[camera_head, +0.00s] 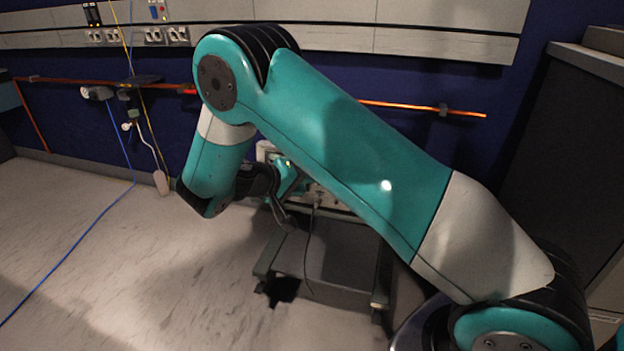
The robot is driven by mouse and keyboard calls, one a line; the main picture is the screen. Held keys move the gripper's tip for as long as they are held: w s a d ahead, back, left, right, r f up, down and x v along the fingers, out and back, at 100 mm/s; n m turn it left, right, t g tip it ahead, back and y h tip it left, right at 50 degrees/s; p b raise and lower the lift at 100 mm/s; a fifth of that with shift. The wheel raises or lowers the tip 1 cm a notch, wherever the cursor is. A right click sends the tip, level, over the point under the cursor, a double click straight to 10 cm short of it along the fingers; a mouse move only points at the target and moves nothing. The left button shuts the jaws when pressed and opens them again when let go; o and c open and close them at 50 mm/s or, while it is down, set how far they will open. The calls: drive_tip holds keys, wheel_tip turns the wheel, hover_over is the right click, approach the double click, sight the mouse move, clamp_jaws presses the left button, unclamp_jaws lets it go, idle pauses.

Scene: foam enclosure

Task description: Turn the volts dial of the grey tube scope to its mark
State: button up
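The grey tube scope (265,149) is mostly hidden behind my teal arm. My gripper (281,212) is a small dark shape at the end of the wrist, close to the front of the scope. Its fingers are partly hidden and too dark to tell whether they are open or shut, or whether they touch anything.
A dark grey cart (325,262) stands under the scope, with a cable (307,255) hanging down its front. A blue cable (70,255) crosses the floor at left. Wall sockets (153,35) and an orange rail (410,106) run behind. A dark cabinet (570,150) stands at right. The left floor is mostly clear.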

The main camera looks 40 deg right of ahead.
drive_tip(key=p+v, duration=0.3)
drive_tip(key=v, duration=1)
drive_tip(key=shift+a, duration=0.2)
drive_tip(key=shift+r, duration=0.15)
drive_tip(key=s+a+r+n+y, duration=0.35)
drive_tip(key=s+y, duration=0.25)
drive_tip(key=s, duration=0.3)
drive_tip(key=s+a+r+n+g+y, duration=0.15)
drive_tip(key=s+r+n+y, duration=0.3)
drive_tip(key=s, duration=0.45)
drive_tip(key=s+a+r+n+y, duration=0.35)
drive_tip(key=s+y, duration=0.25)
drive_tip(key=s, duration=0.3)
wheel_tip(320, 180, up, 31)
drive_tip(key=p, duration=3)
drive_tip(key=shift+d+m, duration=0.4)
drive_tip(key=shift+m, duration=0.05)
drive_tip(key=shift+s+y, duration=0.1)
drive_tip(key=shift+y, duration=0.15)
